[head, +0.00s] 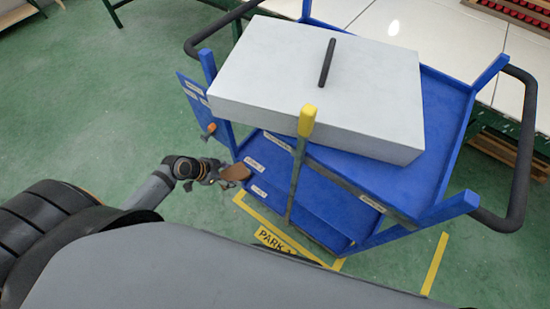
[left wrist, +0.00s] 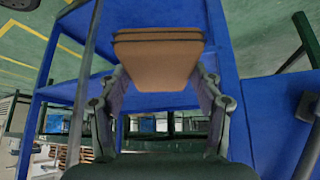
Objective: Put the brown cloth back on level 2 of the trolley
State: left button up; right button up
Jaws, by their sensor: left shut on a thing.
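The brown cloth (head: 236,172) is a small folded pad. My left gripper (head: 222,174) is shut on it at the left side of the blue trolley (head: 445,125). In the left wrist view the cloth (left wrist: 158,60) sits between the two fingers (left wrist: 158,85), with blue trolley panels behind it. In the head view the cloth is at the left edge of a lower blue shelf (head: 275,180). I cannot tell whether it touches the shelf. My right gripper is not in view.
A large pale box (head: 330,85) with a dark handle lies on the trolley's top. A yellow-tipped post (head: 308,120) stands at the trolley's near side. A blue side panel (head: 203,105) hangs at the left. Yellow floor lines (head: 435,262) mark the parking spot. Green floor is clear at the left.

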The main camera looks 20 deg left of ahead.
aim_at(245, 168)
pick_arm(q)
jog(key=w+d, duration=0.4)
jog(key=shift+w+r, duration=0.1)
jog(key=shift+w, duration=0.15)
jog(key=w+d, duration=0.6)
jog(key=w, duration=0.1)
jog(key=shift+w+d+b, duration=0.1)
jog(key=shift+d+b, duration=0.2)
jog(key=shift+d, duration=0.1)
jog(key=f, duration=0.2)
jog(key=shift+w+d+f+b, duration=0.2)
jog(key=shift+f+b, duration=0.1)
jog(key=shift+b, duration=0.1)
jog(key=shift+f, duration=0.55)
jog(key=o, duration=0.6)
jog(key=shift+f, duration=0.15)
jog(key=o, duration=0.5)
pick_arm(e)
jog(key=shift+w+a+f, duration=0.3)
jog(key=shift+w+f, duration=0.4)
